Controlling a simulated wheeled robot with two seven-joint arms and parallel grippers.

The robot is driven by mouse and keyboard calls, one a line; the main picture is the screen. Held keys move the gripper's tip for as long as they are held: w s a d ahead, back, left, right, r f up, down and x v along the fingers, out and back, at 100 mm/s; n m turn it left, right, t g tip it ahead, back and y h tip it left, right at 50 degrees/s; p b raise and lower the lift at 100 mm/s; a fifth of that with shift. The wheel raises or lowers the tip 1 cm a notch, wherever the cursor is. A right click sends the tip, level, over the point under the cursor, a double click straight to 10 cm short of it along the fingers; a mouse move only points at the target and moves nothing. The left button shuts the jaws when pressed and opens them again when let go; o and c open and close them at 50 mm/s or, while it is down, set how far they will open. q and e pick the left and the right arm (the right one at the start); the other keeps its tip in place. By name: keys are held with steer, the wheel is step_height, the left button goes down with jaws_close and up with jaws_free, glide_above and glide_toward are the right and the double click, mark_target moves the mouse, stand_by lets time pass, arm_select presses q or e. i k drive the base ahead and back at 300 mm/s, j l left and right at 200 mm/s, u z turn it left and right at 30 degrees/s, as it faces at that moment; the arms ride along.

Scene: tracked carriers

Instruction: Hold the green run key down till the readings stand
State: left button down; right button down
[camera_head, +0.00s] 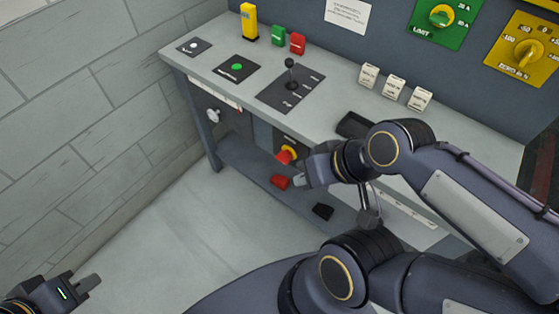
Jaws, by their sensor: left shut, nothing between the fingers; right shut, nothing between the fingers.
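A round green key (236,67) sits on a dark plate on the left part of the grey console top (215,45). Nothing touches it. Three small white blocks with dark markings (394,87) stand towards the back right of the top; their lettering is too small to read. My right gripper (299,180) is shut and empty, in front of the console's front edge, to the right of and lower in the picture than the green key. My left gripper (92,281) is shut and empty at the bottom left, far from the console.
A lever (291,76) stands on a dark plate right of the green key. Yellow (249,22), green (278,35) and red (297,43) blocks stand behind. A red-and-yellow knob (285,155) is on the console front near my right gripper. Open floor (150,235) lies left.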

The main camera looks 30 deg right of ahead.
mark_target(236, 68)
steer(key=i+z, duration=0.25)
steer(key=i, duration=0.3)
steer(key=i+j+z, duration=0.25)
steer(key=i, duration=0.25)
